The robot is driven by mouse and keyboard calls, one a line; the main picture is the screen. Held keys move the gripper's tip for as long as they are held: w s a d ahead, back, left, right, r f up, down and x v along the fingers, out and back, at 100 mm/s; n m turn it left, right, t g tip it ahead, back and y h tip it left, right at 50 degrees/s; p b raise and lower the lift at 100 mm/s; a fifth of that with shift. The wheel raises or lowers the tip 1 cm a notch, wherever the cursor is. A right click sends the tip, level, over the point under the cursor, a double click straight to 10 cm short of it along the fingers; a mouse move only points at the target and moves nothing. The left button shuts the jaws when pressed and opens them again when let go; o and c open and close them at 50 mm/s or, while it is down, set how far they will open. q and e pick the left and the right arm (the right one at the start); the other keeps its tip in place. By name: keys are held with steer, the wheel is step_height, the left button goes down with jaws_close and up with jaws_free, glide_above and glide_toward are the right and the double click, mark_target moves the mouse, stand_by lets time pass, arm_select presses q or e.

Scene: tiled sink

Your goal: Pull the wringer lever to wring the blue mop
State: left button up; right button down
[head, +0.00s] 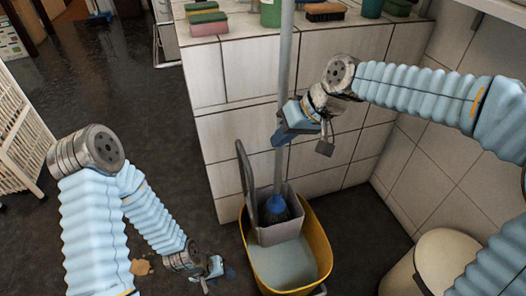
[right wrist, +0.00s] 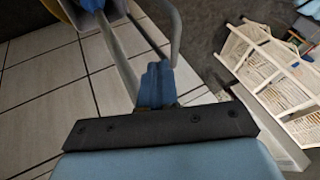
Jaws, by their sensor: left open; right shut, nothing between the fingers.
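The blue mop (head: 275,206) stands with its head in the grey wringer (head: 279,232), and its pole (head: 285,60) rises almost upright. The wringer sits on the yellow bucket (head: 324,240), which holds pale liquid. The grey wringer lever (head: 245,172) stands up at the wringer's left side. My right gripper (head: 279,142) is shut and empty, beside the pole and above and right of the lever's top; whether it touches the pole is unclear. In the right wrist view its blue fingers (right wrist: 158,84) are together near the pole (right wrist: 122,62). My left gripper (head: 212,278) is open, low over the floor left of the bucket.
A tiled counter (head: 245,75) stands behind the bucket, with sponges (head: 208,24) and a brush (head: 325,11) on top. A beige bin (head: 447,262) is at lower right. A white rack (head: 15,130) stands at far left. Dark floor (head: 130,90) between is mostly clear.

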steer(key=shift+s+r, duration=0.3)
steer(key=shift+r, duration=0.6)
steer(key=shift+f, duration=0.1)
steer(key=x, duration=1)
steer(key=shift+b, duration=0.4)
steer(key=s+a, duration=0.2)
steer(key=a, duration=0.4)
